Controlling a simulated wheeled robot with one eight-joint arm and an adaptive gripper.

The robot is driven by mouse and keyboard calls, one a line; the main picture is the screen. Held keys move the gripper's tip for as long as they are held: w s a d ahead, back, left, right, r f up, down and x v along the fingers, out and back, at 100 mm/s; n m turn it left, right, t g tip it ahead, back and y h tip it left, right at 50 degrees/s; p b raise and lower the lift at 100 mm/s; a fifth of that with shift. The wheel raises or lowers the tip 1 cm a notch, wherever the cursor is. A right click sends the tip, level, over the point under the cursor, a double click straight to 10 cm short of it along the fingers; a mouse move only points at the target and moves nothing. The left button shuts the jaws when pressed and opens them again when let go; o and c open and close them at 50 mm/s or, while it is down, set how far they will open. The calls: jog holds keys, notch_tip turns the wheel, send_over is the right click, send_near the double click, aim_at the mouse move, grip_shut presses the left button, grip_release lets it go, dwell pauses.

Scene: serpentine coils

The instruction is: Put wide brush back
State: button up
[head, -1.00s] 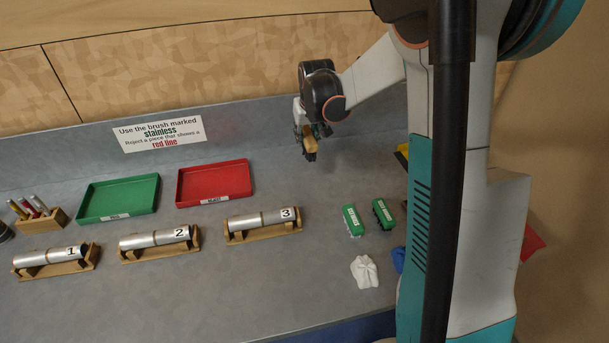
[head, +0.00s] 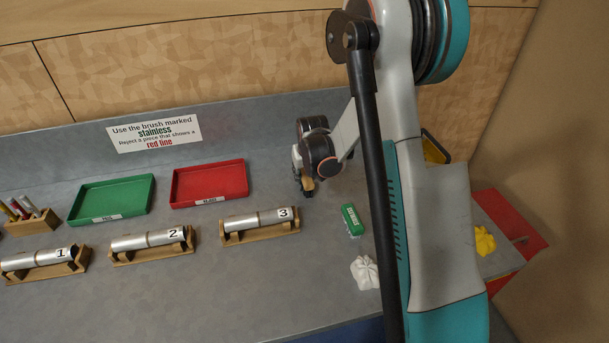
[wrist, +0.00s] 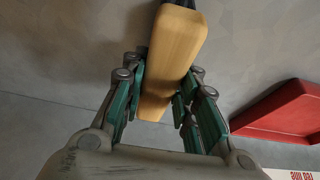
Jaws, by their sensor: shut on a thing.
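The wide brush is held by my gripper (head: 304,183) over the bench, to the right of the red tray. Its pale wooden body (wrist: 175,50) shows in the wrist view between my green-padded fingers, which are shut on it. The far end of the brush is dark and cut off at the top of that view. In the head view the wood (head: 308,184) is small and partly hidden by the gripper, with a dark end below. I cannot tell whether it touches the bench.
A green labelled block (head: 353,220) and a white cloth (head: 365,272) lie right of tube rack 3 (head: 262,234). The green tray (head: 112,217) and red tray (head: 208,202) are to the left. My arm hides part of the bench. A yellow cloth (head: 484,241) lies far right.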

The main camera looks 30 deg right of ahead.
jog(key=shift+f, duration=0.1)
jog(key=o, duration=1.1)
jog(key=shift+f, duration=0.1)
jog(key=shift+c, duration=0.2)
jog(key=p+v, duration=0.2)
jog(key=v, duration=1)
jog(key=shift+s, duration=0.1)
jog(key=s+a+r+t, duration=0.1)
jog(key=s+a+r, duration=0.3)
jog(key=s+r, duration=0.3)
jog(key=s+a+r, duration=0.2)
jog(key=s+a, duration=0.1)
jog(key=s, duration=0.3)
jog(key=s+a+r+n+t, duration=0.1)
jog(key=s+a+r, duration=0.2)
jog(key=s, duration=0.4)
jog(key=s+a+r+n+t+y, duration=0.1)
jog(key=s+a+r, duration=0.1)
jog(key=s, duration=0.5)
jog(key=shift+a+r, duration=0.4)
